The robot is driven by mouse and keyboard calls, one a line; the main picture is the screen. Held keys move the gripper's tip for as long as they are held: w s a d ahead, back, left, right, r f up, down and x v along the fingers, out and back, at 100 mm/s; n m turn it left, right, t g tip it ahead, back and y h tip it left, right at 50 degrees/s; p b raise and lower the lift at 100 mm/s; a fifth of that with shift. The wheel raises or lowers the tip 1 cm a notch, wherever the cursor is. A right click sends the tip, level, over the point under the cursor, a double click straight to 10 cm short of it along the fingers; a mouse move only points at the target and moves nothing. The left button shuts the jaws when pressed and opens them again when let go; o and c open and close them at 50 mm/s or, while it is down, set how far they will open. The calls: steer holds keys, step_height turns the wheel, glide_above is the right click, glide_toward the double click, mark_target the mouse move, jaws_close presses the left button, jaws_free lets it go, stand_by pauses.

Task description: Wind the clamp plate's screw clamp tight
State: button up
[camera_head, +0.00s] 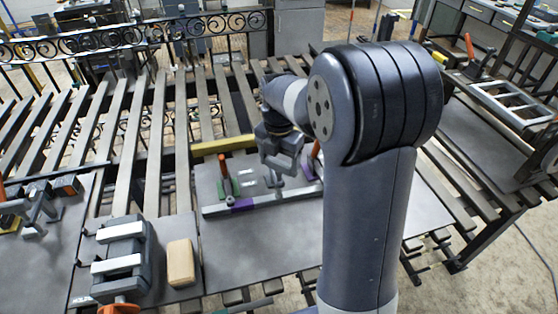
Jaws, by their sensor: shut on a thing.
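The clamp plate (212,184) lies on the slatted bench near the middle, a grey plate with clamps and bars on it. A grey bar (222,208) with purple parts runs along its front edge. My gripper (281,172) points down over the right part of the plate. It is shut on a small grey part there, seemingly the screw clamp; the jaws and my arm mostly hide it. A clamp with an orange handle (223,165) stands upright at the plate's left, beside a green piece (236,187).
A yellow bar (222,146) lies behind the plate. A grey vise-like block (124,250) and a wooden block (181,262) are at the front left. More clamps stand at the far left. A scrollwork gate (130,36) rises behind.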

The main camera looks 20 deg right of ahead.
steer(key=shift+m, duration=0.5)
steer(key=m, duration=0.2)
steer(key=shift+m, duration=0.4)
steer(key=m, duration=0.4)
steer(key=shift+m+p, duration=0.3)
steer(key=shift+p, duration=0.05)
steer(key=m, duration=0.4)
steer(key=shift+m, duration=0.3)
steer(key=m, duration=0.4)
steer(key=shift+r, duration=0.1)
steer(key=m, duration=0.8)
steer(key=shift+w+m+p, duration=0.1)
steer(key=shift+m+p, duration=0.2)
steer(key=m, duration=0.4)
steer(key=shift+r+m, duration=0.1)
steer(key=shift+m, duration=2)
